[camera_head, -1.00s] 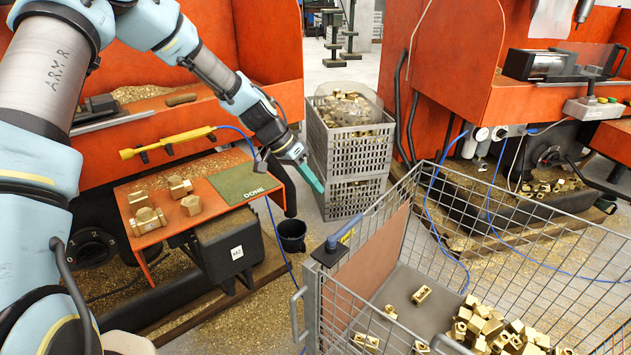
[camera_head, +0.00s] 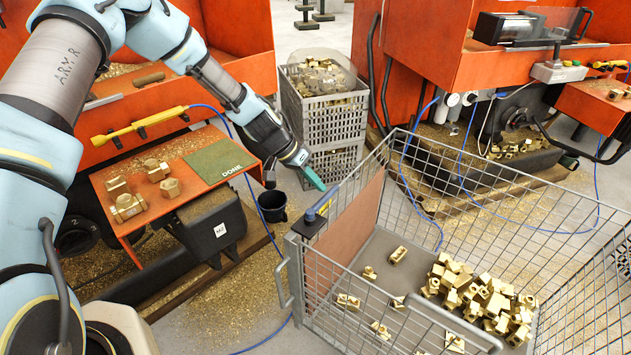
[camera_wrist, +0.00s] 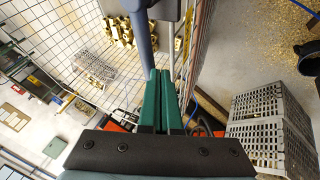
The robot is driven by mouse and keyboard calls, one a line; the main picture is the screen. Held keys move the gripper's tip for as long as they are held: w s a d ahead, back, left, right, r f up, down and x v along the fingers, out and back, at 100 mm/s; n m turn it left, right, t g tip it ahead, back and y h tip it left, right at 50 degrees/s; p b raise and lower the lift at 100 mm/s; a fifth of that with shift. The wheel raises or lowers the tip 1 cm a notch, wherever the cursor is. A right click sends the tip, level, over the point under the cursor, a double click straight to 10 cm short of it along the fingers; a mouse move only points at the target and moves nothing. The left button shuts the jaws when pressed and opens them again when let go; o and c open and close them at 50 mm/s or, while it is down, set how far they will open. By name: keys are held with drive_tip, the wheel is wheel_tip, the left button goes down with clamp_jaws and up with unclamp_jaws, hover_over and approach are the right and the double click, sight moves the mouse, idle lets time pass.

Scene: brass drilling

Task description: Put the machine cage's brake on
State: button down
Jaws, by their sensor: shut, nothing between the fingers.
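The machine cage (camera_head: 400,308) is a grey wire-mesh cart with brass parts inside, front right of my arm. Its brake lever (camera_head: 318,210) has a blue handle and sits on a dark block at the cage's near left corner. My gripper (camera_head: 318,184), with green fingers, is shut and empty just above and behind the handle. In the wrist view the shut fingers (camera_wrist: 163,78) point toward the blue handle (camera_wrist: 140,35), which runs close by their tips. I cannot tell whether they touch.
Stacked grey crates (camera_head: 328,118) stand behind the gripper. A black bucket (camera_head: 272,206) is on the floor to the left. An orange table (camera_head: 190,210) holds brass parts and a green DONE mat (camera_head: 216,161). Blue hoses trail over the floor.

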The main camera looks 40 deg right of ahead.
sight(334, 191)
drive_tip(key=shift+s+d+m+b, duration=0.2)
drive_tip(key=shift+m+b, duration=0.1)
drive_tip(key=shift+b, duration=0.15)
drive_tip(key=shift+s+d+m+g+y+b, duration=0.1)
drive_tip(key=shift+s+m+g+y+b, duration=0.15)
drive_tip(key=shift+b, duration=0.2)
drive_tip(key=shift+s+d+f+m+g+y+b, duration=0.2)
drive_tip(key=shift+s+m+g+y+b, duration=0.1)
drive_tip(key=shift+m+b, duration=0.3)
drive_tip(key=shift+s+d+f+m+g+y+b, duration=0.15)
drive_tip(key=shift+s+m+b, duration=0.15)
drive_tip(key=shift+m+b, duration=0.25)
drive_tip(key=s+m+y+b, duration=0.1)
drive_tip(key=s+m+g+b, duration=0.1)
drive_tip(key=m+b, duration=0.1)
drive_tip(key=shift+s+d+r+y, duration=0.1)
drive_tip(key=shift+s+d+y, duration=0.2)
drive_tip(key=shift+y, duration=0.1)
drive_tip(key=shift+s+a+r+m+y+b, duration=0.1)
drive_tip(key=shift+s+a+m+y+b, duration=0.15)
drive_tip(key=shift+s+m+y+b, duration=0.75)
drive_tip(key=shift+s+a+r+m+y+b, duration=0.1)
drive_tip(key=shift+s+a+m+y, duration=0.35)
drive_tip(key=shift+m, duration=1.2)
drive_tip(key=shift+s+a+r+m+y+b, duration=0.1)
drive_tip(key=shift+s+m+y+b, duration=0.35)
drive_tip(key=shift+s+m+y, duration=0.7)
drive_tip(key=shift+m+h, duration=0.3)
